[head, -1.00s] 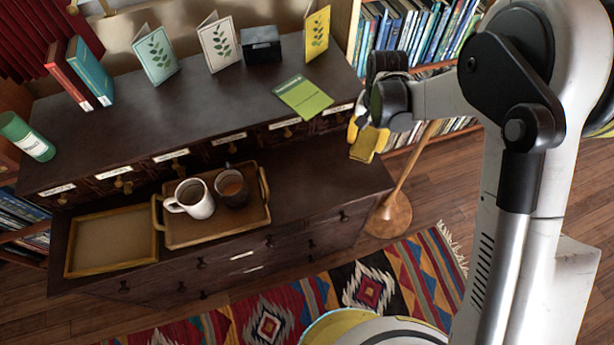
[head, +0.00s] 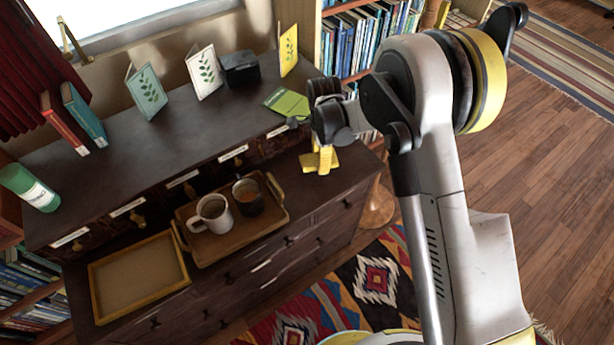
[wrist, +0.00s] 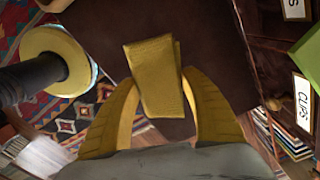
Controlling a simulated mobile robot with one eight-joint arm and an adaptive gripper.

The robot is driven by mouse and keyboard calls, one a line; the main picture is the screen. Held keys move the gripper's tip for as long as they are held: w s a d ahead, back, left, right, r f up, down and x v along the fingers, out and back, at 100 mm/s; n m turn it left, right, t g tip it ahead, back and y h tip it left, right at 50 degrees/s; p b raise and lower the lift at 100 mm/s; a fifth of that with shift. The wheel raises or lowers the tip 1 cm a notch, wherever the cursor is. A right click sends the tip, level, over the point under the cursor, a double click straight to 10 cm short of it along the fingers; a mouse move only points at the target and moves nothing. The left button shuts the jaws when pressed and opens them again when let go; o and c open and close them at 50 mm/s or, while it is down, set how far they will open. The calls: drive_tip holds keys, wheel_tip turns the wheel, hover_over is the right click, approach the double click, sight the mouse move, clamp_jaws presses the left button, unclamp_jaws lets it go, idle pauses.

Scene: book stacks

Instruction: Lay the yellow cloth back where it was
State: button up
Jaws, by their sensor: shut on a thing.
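The yellow cloth (head: 320,163) is a small folded piece. It hangs between the yellow fingers of my gripper (head: 319,150), which is shut on it. In the head view, the cloth appears over the right end of the cabinet's lower ledge (head: 307,190), to the right of the tray with the mugs. In the wrist view, the cloth (wrist: 155,75) spans between the two fingertips (wrist: 160,88), with the dark wooden top behind it. I cannot tell the exact gap between cloth and ledge.
A wooden tray (head: 188,248) with a white mug (head: 212,214) and a dark mug (head: 249,197) stands on the ledge. An empty shallow frame-like tray (head: 140,277) lies left of it. Cards, a dark box (head: 240,69) and a green booklet (head: 287,104) stand or lie on the upper top. The ledge's right end looks clear.

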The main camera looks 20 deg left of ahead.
sight(308, 176)
drive_tip(key=a+f, duration=0.1)
drive_tip(key=s+a+f, duration=0.1)
drive_tip(key=a, duration=0.1)
drive_tip(key=shift+s+a+f+b, duration=0.1)
drive_tip(key=shift+s+b, duration=0.1)
drive_tip(key=shift+b, duration=0.15)
drive_tip(key=shift+f+b, duration=0.85)
drive_tip(key=shift+f, duration=1.1)
drive_tip(key=shift+f, duration=0.1)
drive_tip(key=o, duration=1.2)
